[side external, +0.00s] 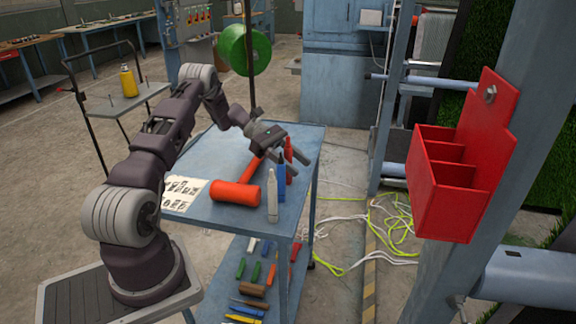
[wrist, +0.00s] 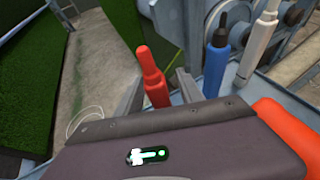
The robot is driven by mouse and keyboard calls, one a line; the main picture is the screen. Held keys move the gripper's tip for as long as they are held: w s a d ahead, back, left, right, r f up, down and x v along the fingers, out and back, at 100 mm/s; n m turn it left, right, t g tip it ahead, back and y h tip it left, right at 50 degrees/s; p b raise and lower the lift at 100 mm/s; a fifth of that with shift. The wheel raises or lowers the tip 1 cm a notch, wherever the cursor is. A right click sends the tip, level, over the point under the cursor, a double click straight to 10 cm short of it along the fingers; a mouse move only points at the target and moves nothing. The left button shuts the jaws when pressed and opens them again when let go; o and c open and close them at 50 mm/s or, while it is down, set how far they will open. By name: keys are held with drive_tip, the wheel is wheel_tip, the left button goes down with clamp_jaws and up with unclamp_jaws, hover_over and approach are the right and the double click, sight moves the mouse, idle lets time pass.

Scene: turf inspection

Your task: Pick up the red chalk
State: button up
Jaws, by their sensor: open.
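The red chalk (wrist: 153,82) stands upright with a narrower tip, close in front of my gripper. In the wrist view it shows between the two grey fingers of my gripper (wrist: 158,88), which are apart. In the side view my gripper (side external: 289,164) is over the blue cart top, and the red chalk (side external: 290,174) shows between and behind its fingers, partly hidden. Whether a finger touches it I cannot tell.
A blue marker (wrist: 215,62) and a white marker (wrist: 258,45) stand beside the chalk. An orange-red mallet (side external: 235,192) lies on the blue cart (side external: 205,155). A red compartment box (side external: 440,205) hangs on a post at right. Several tools lie on the lower shelf.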

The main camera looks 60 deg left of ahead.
drive_tip(key=shift+d, duration=0.1)
clamp_jaws()
